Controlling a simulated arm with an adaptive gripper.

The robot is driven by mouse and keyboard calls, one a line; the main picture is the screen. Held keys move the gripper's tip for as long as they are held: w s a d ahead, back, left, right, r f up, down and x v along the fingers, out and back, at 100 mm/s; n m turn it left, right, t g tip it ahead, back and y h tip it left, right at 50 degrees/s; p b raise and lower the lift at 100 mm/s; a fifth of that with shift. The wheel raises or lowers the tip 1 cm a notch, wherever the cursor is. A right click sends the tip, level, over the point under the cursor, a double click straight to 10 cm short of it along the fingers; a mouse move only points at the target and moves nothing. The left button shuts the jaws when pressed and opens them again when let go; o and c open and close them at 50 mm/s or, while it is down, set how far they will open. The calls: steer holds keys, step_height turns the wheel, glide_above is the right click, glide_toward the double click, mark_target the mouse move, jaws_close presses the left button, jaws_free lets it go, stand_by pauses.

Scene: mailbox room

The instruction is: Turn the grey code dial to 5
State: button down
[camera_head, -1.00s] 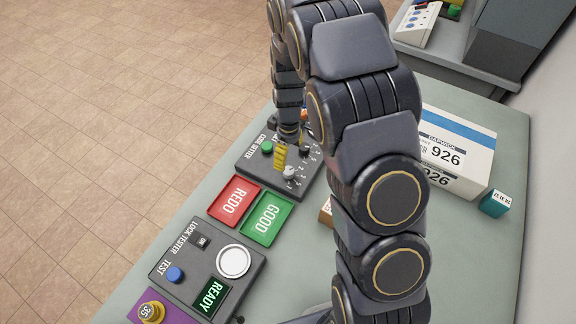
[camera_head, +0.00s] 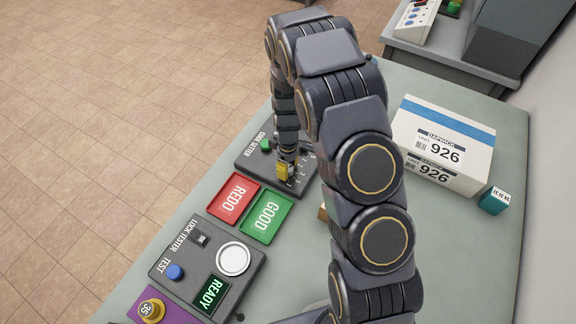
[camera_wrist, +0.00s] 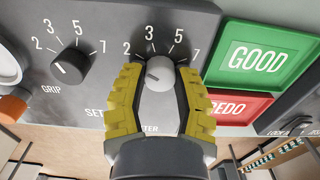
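The grey code dial (camera_wrist: 159,74) sits on the dark code setter panel (camera_head: 245,158). In the wrist view, the numbers 2, 3, 5 and 7 arc around its far side. Its pointer mark seems turned to the left, towards the 2 side. My gripper (camera_wrist: 160,78) has yellow fingers, one on each side of the dial. The fingers are spread, with the dial between them; firm contact cannot be made out. In the head view, my gripper (camera_head: 285,176) is down at the panel and hides the dial.
A black grip dial (camera_wrist: 70,68) is close to the left finger in the wrist view. The red REDO tray (camera_head: 233,199) and green GOOD tray (camera_head: 267,216) lie beside the panel. The lock tester (camera_head: 206,262) and a white parcel (camera_head: 444,147) are farther off.

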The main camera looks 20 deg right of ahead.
steer(key=shift+m, duration=0.3)
steer(key=m, duration=1.1)
steer(key=shift+m, duration=2.1)
steer(key=c, duration=0.7)
jaws_free()
